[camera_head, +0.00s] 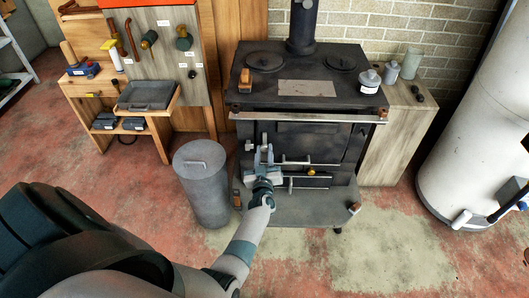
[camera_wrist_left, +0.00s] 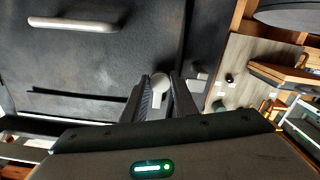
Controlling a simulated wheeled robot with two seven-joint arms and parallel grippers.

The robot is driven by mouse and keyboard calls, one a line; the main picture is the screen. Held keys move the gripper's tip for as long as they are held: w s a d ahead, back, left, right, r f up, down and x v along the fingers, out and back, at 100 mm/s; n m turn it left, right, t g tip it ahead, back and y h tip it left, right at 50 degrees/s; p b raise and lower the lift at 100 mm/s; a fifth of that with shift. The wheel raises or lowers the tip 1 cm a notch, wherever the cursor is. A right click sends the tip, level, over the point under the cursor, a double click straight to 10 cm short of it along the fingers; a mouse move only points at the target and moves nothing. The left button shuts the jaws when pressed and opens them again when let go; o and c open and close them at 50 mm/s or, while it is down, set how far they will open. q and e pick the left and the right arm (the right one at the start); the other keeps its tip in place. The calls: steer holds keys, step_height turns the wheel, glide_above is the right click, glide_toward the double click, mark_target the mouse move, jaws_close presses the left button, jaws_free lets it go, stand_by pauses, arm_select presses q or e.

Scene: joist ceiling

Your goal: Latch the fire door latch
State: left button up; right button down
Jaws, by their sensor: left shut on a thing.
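The dark cast-iron stove (camera_head: 300,85) stands against the brick wall, with its dark fire door (camera_head: 305,140) in the front face. The door also fills much of the left wrist view (camera_wrist_left: 100,65) and looks closed. My left gripper (camera_head: 264,153) is at the left side of the stove front. In the left wrist view my left gripper (camera_wrist_left: 160,92) has its fingers on both sides of a pale grey rounded latch knob (camera_wrist_left: 160,82) near the door edge, and is shut on it. The fingers hide the rest of the latch. My right gripper is not in view.
A grey lidded bin (camera_head: 203,190) stands close to the left of my left forearm. Horizontal bars (camera_head: 310,187) and a brass knob (camera_head: 311,172) stick out of the stove front. A white tank (camera_head: 470,120) stands at right; the floor before the stove is clear.

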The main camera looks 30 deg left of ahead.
arm_select(q)
steer(key=shift+n, duration=0.3)
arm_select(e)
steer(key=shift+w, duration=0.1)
arm_select(q)
steer(key=shift+f+n, duration=0.1)
steer(key=shift+n, duration=0.8)
steer(key=shift+n+b, duration=0.45)
steer(key=shift+n, duration=0.75)
steer(key=n+b, duration=0.1)
steer(key=n, duration=0.4)
steer(key=shift+n+b, duration=0.3)
steer(key=shift+b, duration=0.05)
steer(key=n+b, duration=0.1)
steer(key=n, duration=0.4)
steer(key=shift+b, duration=0.4)
steer(key=shift+n+b, duration=0.4)
steer(key=shift+n, duration=0.9)
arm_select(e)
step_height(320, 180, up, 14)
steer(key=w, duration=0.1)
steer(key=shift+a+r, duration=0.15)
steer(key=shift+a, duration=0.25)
